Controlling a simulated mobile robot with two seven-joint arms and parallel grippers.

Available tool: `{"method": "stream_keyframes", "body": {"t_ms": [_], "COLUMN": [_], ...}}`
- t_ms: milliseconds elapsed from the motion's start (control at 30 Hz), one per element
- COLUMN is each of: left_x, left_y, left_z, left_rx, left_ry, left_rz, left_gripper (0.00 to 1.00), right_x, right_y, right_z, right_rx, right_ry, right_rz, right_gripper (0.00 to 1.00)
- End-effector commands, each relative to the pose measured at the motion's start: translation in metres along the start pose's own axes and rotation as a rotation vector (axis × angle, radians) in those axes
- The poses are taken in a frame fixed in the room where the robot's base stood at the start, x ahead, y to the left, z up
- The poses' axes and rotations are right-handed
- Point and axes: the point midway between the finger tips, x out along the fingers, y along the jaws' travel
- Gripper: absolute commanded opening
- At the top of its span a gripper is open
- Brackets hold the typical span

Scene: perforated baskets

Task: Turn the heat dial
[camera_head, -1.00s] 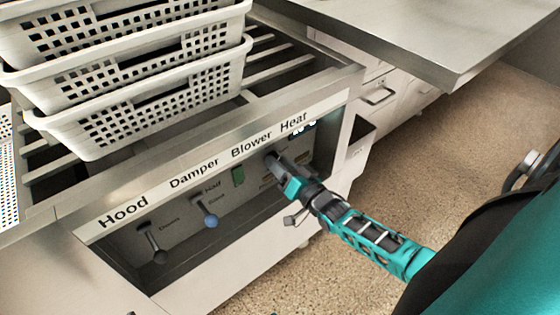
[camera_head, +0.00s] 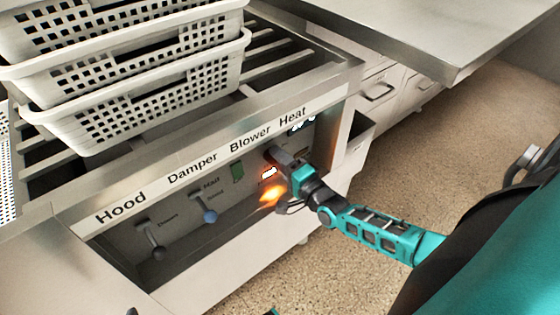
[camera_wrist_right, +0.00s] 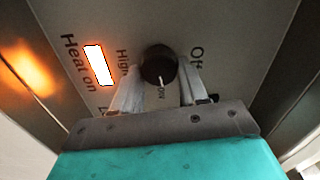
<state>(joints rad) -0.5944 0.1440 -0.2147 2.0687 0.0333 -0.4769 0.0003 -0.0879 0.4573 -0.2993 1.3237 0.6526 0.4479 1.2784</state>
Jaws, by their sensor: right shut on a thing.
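The heat dial (camera_wrist_right: 160,66) is a round black knob with a white mark, on the panel between the words "High" and "Off" in the right wrist view. My right gripper (camera_wrist_right: 158,88) is shut on the dial, one finger on each side.
The recessed control panel also has a grey hood lever (camera_head: 152,240), a blue-knobbed damper lever (camera_head: 208,213) and a green blower switch (camera_head: 237,172). Stacked white perforated baskets (camera_head: 150,95) stand on the slatted top. A metal counter (camera_head: 450,60) is at upper right. Open floor lies at right.

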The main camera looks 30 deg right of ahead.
Motion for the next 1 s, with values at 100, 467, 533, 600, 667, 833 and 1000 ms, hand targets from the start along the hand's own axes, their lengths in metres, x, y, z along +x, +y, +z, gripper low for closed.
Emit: {"method": "stream_keyframes", "body": {"t_ms": [100, 467, 533, 600, 667, 833, 1000], "left_x": [0.0012, 0.0015, 0.0015, 0.0015, 0.0015, 0.0017, 0.0019], "left_y": [-0.0001, -0.0016, -0.0018, -0.0021, -0.0023, -0.0023, -0.0024], "left_z": [0.0016, 0.0031, 0.0032, 0.0032, 0.0032, 0.0026, 0.0023], "left_rx": [0.0, 0.009, 0.01, 0.012, 0.012, 0.012, 0.012], "left_ry": [0.0, -0.001, -0.001, -0.001, -0.001, 0.0, 0.001], "left_rz": [0.0, 0.0, 0.0, 0.0, 0.0, 0.0, 0.0], "left_gripper": [0.43, 0.43, 0.43, 0.43, 0.43, 0.43, 0.43], "right_x": [-0.0002, -0.0001, -0.0001, -0.0001, -0.0001, -0.0001, 0.0], "right_y": [0.001, 0.0005, 0.0005, 0.0004, 0.0004, 0.0004, 0.0004], "right_z": [0.0001, 0.0, 0.0, 0.0, 0.0001, 0.0001, 0.0001], "right_rx": [0.049, 0.111, 0.112, 0.112, 0.112, 0.111, 0.11], "right_ry": [-0.001, -0.001, -0.001, -0.001, -0.001, -0.001, 0.0], "right_rz": [0.001, 0.001, 0.001, 0.001, 0.001, 0.001, 0.0], "right_gripper": [0.13, 0.13, 0.13, 0.13, 0.13, 0.47, 0.63]}}
